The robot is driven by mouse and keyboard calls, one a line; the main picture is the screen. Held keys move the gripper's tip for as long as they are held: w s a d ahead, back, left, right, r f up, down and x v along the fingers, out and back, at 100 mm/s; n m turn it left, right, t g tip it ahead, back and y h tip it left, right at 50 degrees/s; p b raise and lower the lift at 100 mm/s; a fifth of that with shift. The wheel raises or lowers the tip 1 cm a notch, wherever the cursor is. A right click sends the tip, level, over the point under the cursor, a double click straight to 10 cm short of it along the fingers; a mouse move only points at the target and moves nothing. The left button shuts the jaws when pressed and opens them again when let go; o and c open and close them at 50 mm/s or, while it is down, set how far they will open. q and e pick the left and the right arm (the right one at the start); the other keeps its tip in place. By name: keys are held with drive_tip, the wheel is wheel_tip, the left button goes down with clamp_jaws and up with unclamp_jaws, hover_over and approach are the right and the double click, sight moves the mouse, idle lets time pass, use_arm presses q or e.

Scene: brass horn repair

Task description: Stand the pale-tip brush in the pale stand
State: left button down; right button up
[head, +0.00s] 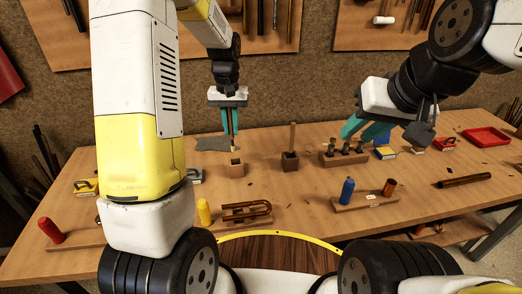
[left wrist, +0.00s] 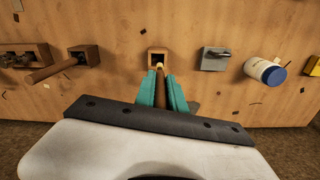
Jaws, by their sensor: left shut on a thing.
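My left gripper (head: 232,131) is shut on the pale-tip brush (head: 235,149), which hangs upright with its pale tip down. The pale stand (head: 237,171), a small light wooden block with a square hole, is on the table just below the tip. In the left wrist view the brush (left wrist: 160,88) points at the pale stand (left wrist: 151,54), its tip at the near edge of the dark opening. I cannot tell whether the tip is inside. My right gripper (head: 364,132) is open, above the rack at right, with nothing seen between its fingers.
A dark stand (head: 290,164) holds an upright brown stick (head: 293,136) right of the pale stand. A rack (head: 331,160) with several metal pieces is further right. A blue bottle (head: 347,190) and a yellow bottle (head: 204,211) stand nearer. Grey cloth (head: 212,144) lies behind.

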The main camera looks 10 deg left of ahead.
use_arm(q)
drive_tip(key=f, duration=0.5)
drive_tip(key=shift+w+d+f, duration=0.2)
drive_tip(key=shift+d, duration=0.05)
drive_tip(key=shift+f, duration=2.3)
drive_tip(key=shift+f, duration=0.1)
drive_tip(key=c, duration=1.4)
unclamp_jaws()
